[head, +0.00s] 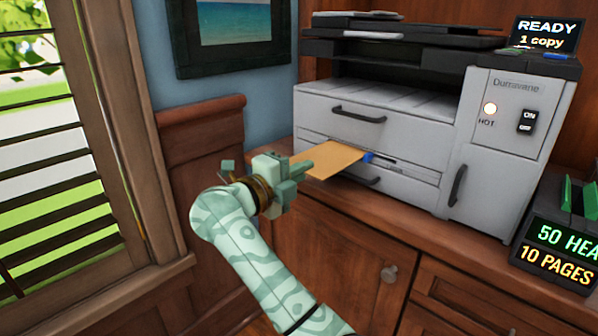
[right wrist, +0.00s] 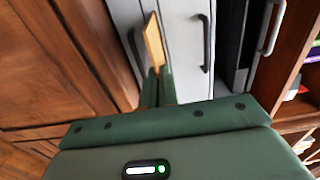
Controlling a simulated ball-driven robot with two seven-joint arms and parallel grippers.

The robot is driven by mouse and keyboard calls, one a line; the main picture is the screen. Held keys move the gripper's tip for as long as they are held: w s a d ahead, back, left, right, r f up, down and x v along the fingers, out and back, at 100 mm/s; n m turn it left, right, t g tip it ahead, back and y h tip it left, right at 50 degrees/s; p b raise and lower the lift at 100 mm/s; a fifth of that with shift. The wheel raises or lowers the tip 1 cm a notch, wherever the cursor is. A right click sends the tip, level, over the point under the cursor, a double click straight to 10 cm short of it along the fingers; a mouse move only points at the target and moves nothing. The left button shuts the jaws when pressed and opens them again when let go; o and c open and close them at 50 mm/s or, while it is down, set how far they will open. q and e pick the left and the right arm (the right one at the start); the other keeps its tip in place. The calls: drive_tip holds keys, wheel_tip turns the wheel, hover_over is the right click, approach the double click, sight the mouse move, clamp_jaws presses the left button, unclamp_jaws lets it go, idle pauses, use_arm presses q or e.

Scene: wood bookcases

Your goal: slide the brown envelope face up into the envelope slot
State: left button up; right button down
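The brown envelope (head: 330,160) is held roughly flat in front of the grey printer, with a plain tan face upward. My right gripper (head: 301,168) is shut on its near left end. The right wrist view shows the two fingers (right wrist: 157,86) together on the envelope (right wrist: 154,40), which is seen nearly edge-on. The envelope slot (head: 405,170) is a narrow opening between the printer's drawers, with a blue piece at its left part. The envelope's far right corner is close to that blue piece. I cannot tell whether its edge is inside the slot. My left gripper is out of view.
The printer (head: 440,112) stands on a wooden cabinet (head: 335,240). Drawer handles (head: 358,114) stick out above and below the slot. A sign (head: 545,36) reads "READY 1 copy". A stapler-like device (head: 560,235) is at right. A shuttered window (head: 55,150) is at left.

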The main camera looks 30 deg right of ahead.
drive_tip(key=shift+x, duration=0.95)
drive_tip(key=c, duration=1.6)
unclamp_jaws()
